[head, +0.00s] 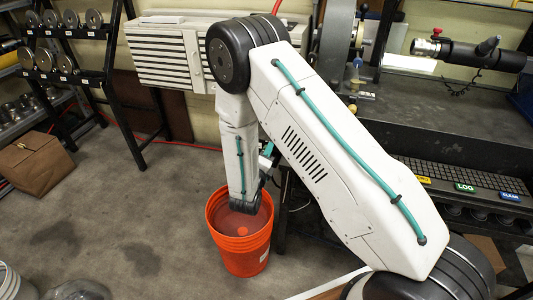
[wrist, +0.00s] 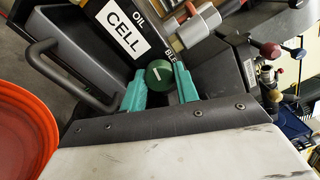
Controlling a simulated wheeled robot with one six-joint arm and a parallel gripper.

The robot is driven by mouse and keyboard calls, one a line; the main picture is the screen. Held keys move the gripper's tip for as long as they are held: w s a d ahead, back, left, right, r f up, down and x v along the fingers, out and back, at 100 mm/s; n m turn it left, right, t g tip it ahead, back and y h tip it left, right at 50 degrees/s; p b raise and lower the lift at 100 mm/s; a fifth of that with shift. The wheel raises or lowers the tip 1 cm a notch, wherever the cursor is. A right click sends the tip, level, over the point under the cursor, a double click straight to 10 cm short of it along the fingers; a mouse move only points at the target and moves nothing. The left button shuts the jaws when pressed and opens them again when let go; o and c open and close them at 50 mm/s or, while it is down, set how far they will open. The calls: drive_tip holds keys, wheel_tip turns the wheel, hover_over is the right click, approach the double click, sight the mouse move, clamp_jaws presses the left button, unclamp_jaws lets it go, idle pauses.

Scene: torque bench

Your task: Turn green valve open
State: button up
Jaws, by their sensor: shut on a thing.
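The green valve (wrist: 160,73) shows in the wrist view as a round green knob with a white line across its face. My gripper (wrist: 160,84) has its two teal fingers on either side of the knob, shut on it. The white line slants slightly, rising to the right. In the head view my arm hides the valve, and only a bit of teal near my wrist shows.
An orange bucket (head: 240,251) stands on the floor below my wrist; its rim shows at left in the wrist view (wrist: 45,100). A grey handle (wrist: 62,78) and a box labelled "OIL CELL" (wrist: 123,30) lie close to the fingers. A dark bench (head: 460,128) is at right.

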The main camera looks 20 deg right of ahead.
drive_tip(key=shift+n, duration=1.4)
drive_tip(key=o, duration=1)
drive_tip(key=shift+c, duration=0.2)
drive_tip(key=shift+a, duration=0.1)
drive_tip(key=v, duration=0.7)
drive_tip(key=shift+s, duration=0.35)
drive_tip(key=shift+a, duration=0.15)
